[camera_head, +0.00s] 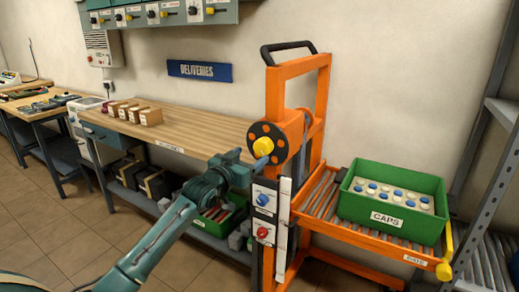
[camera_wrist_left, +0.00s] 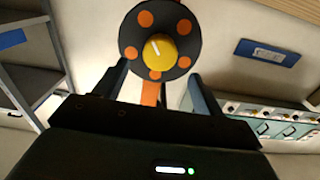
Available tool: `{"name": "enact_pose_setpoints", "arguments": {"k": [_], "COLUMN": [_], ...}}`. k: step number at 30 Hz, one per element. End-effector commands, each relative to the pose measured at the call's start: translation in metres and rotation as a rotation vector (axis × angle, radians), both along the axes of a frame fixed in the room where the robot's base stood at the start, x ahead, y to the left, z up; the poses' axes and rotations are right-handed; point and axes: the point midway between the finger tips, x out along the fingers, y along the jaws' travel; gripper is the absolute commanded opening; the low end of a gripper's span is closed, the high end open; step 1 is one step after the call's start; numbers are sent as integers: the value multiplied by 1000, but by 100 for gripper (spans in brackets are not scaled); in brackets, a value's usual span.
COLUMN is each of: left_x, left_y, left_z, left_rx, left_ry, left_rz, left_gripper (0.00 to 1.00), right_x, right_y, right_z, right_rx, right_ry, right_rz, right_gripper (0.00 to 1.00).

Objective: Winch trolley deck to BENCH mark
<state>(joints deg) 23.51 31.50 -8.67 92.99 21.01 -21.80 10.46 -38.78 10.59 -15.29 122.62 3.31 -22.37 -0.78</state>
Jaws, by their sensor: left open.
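The orange trolley (camera_head: 273,100) stands right of the workbench. Its winch wheel (camera_head: 267,143) is a black disc with orange spots and a yellow hub (camera_head: 263,147); the wheel also shows in the left wrist view (camera_wrist_left: 178,22), beyond my fingers. My left gripper (camera_head: 262,164) is open and empty, close below the wheel; I cannot tell whether it touches. The roller deck (camera_head: 308,207) sits lower than the bench top and carries a green CAPS crate (camera_head: 414,229) of blue and white caps. A white strip (camera_head: 282,235) runs down the trolley post; no BENCH mark is readable. My right gripper is out of view.
The wooden workbench (camera_head: 200,122) with several small boxes is behind my left arm. A panel with blue and red knobs (camera_head: 263,215) is on the trolley front. A yellow handle (camera_head: 446,250) is at the deck's right corner. A grey rack (camera_head: 480,130) stands at right.

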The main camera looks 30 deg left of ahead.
Motion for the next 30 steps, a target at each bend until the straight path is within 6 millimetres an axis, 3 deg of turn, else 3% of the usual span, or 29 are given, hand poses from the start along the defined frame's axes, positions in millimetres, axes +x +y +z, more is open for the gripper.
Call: {"name": "enact_pose_setpoints", "arguments": {"k": [6,12,24,30], "left_x": [39,57,62,62], "left_y": [-3,-5,-5,-5], "left_z": [1,0,-1,-1], "left_rx": [1,1,1,1], "left_ry": [-1,0,0,1], "left_rz": [1,0,0,0], "left_gripper": [70,70,70,53], "right_x": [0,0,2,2], "right_y": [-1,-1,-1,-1], "right_z": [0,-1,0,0], "right_rx": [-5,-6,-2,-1], "right_ry": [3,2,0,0], "right_rz": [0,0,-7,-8], "right_gripper": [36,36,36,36]}}
